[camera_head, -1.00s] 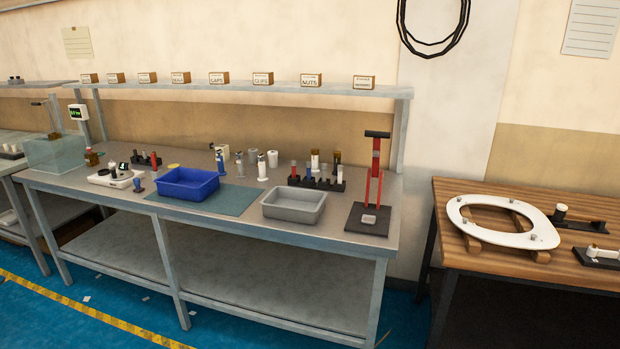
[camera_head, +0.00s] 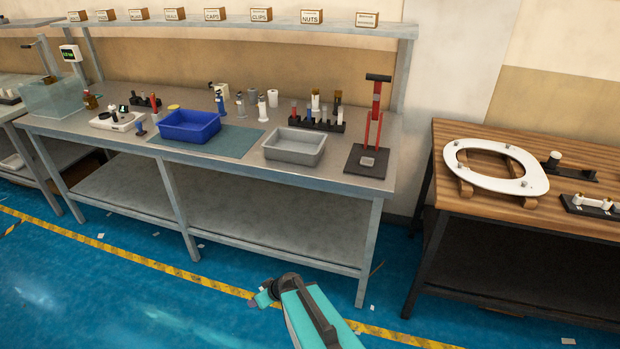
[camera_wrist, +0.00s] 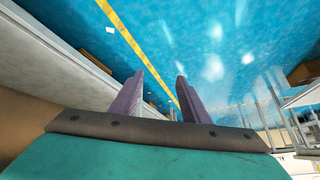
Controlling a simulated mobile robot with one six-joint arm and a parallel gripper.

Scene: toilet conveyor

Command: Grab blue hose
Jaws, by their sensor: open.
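I cannot clearly make out a blue hose. My gripper shows at the bottom of the head view (camera_head: 262,298), low in front of the bench and well apart from these parts. In the wrist view its two purple fingers (camera_wrist: 156,90) are spread and empty, with the blue floor beyond them.
A blue bin (camera_head: 189,127) on a teal mat, a grey bin (camera_head: 294,147) and a red press (camera_head: 373,125) occupy the bench. A wooden table (camera_head: 480,222) with a white toilet seat (camera_head: 495,166) stands right. The floor in front is mostly clear.

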